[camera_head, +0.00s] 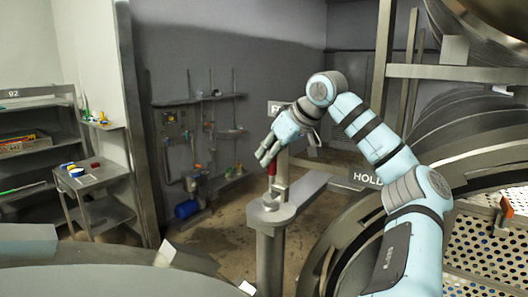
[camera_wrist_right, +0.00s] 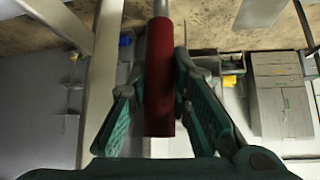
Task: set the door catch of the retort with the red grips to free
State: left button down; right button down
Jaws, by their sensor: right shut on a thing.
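The door catch has a red grip (camera_head: 272,170) on a thin upright metal rod, beside a grey horizontal bar (camera_head: 305,188) carried on a round post (camera_head: 269,255). In the right wrist view the red grip (camera_wrist_right: 160,85) stands between the two green-padded fingers. My right gripper (camera_head: 268,155) is shut on the red grip from above and hides its top. A sign reading HOLD (camera_head: 367,177), cut off by my arm, is right of the bar. Another sign, starting with F (camera_head: 275,107), is mostly hidden behind my right wrist. My left gripper is out of view.
Large round metal retort parts (camera_head: 460,140) fill the right side. A perforated plate (camera_head: 492,235) with an orange-tipped piece (camera_head: 507,207) lies at lower right. A small side table (camera_head: 98,185) and shelves (camera_head: 30,150) stand left. The floor (camera_head: 235,210) behind the post is open.

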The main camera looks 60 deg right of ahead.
jog(key=shift+a+f, duration=0.1)
jog(key=shift+f, duration=0.15)
jog(key=c, duration=1.4)
grip_release()
jog(key=shift+s, duration=0.1)
jog(key=shift+c, duration=0.2)
jog(key=shift+s+r, duration=0.1)
jog(key=shift+r, duration=0.05)
jog(key=v, duration=1.1)
jog(key=shift+s+r, duration=0.25)
jog(key=shift+r, duration=0.05)
jog(key=shift+s, duration=0.1)
